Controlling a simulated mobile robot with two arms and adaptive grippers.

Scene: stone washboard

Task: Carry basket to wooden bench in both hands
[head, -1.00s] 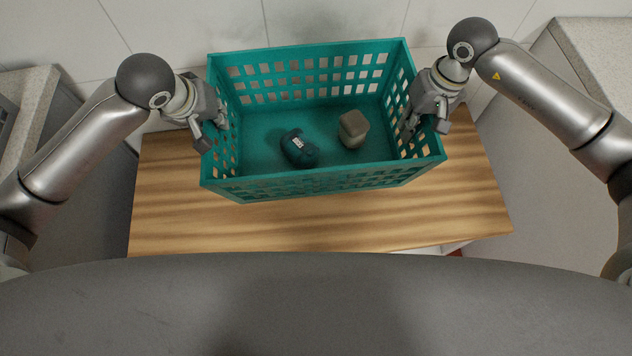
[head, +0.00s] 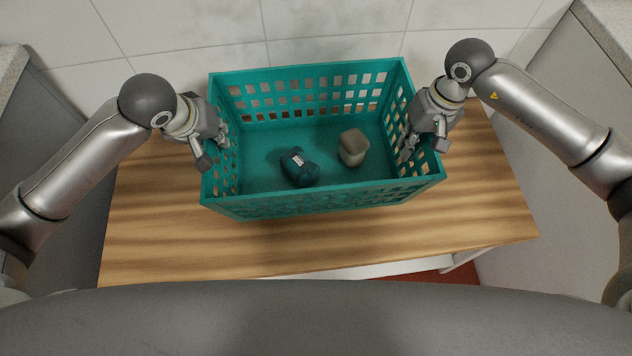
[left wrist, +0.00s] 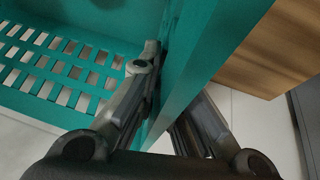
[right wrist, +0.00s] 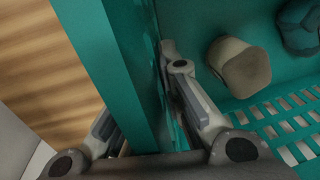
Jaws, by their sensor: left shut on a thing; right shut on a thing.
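The teal plastic basket (head: 325,205) with square holes is held between my two grippers, over the wooden bench (head: 160,240). From the head view I cannot tell whether it touches the bench top. My left gripper (head: 212,150) is shut on the basket's left end wall; the left wrist view shows one finger on each side of the teal wall (left wrist: 205,60). My right gripper (head: 422,143) is shut on the right end wall, and the right wrist view shows this wall (right wrist: 100,60) between its fingers. Inside lie a dark teal object (head: 299,167) and a grey-brown block (head: 353,147).
A tiled wall (head: 330,20) stands close behind the bench. Grey cabinets stand at the left (head: 50,110) and right (head: 540,70). The bench top is bare in front of the basket and at both sides.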

